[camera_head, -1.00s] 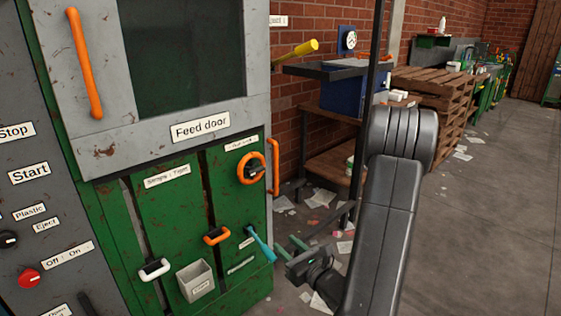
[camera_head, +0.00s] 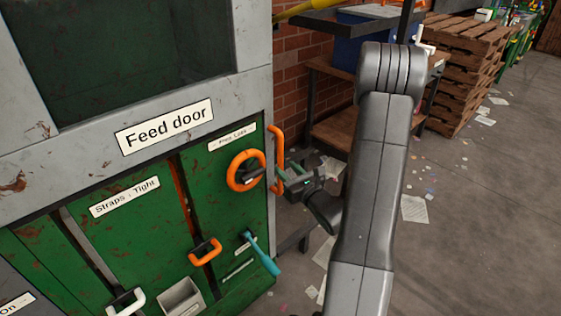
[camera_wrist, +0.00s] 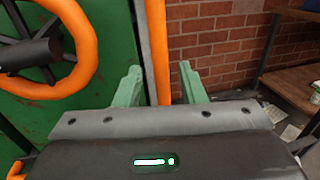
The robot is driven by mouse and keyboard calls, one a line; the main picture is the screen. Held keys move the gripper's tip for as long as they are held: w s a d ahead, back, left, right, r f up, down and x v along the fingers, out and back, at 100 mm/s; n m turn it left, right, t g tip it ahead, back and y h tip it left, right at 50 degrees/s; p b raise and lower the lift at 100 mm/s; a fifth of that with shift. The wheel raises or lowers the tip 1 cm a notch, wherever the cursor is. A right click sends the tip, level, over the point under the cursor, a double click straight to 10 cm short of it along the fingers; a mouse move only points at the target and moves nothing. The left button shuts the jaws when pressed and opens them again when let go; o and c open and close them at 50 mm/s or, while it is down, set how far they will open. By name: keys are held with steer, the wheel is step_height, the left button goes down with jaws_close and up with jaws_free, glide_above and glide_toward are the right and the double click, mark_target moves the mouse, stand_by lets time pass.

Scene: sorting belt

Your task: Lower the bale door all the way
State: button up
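The green lower front of the machine (camera_head: 228,210), which I take to be the bale door, stands upright below the feed door. A vertical orange bar handle (camera_head: 277,150) runs along its right edge; it also shows in the wrist view (camera_wrist: 155,45). An orange ring wheel (camera_head: 232,170) with a dark hub sits left of the bar. My gripper (camera_head: 281,179) is at the lower part of the bar. In the wrist view its two green fingers (camera_wrist: 159,88) are open, one on each side of the bar. I see no finger touching it.
The feed door (camera_head: 100,170) is above. A shelf (camera_head: 335,130) and pallets (camera_head: 465,70) stand right. The floor there is open, with scattered papers.

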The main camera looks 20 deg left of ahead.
mark_target(282, 164)
steer(key=shift+x, duration=2.3)
steer(key=shift+c, duration=0.3)
jaws_close()
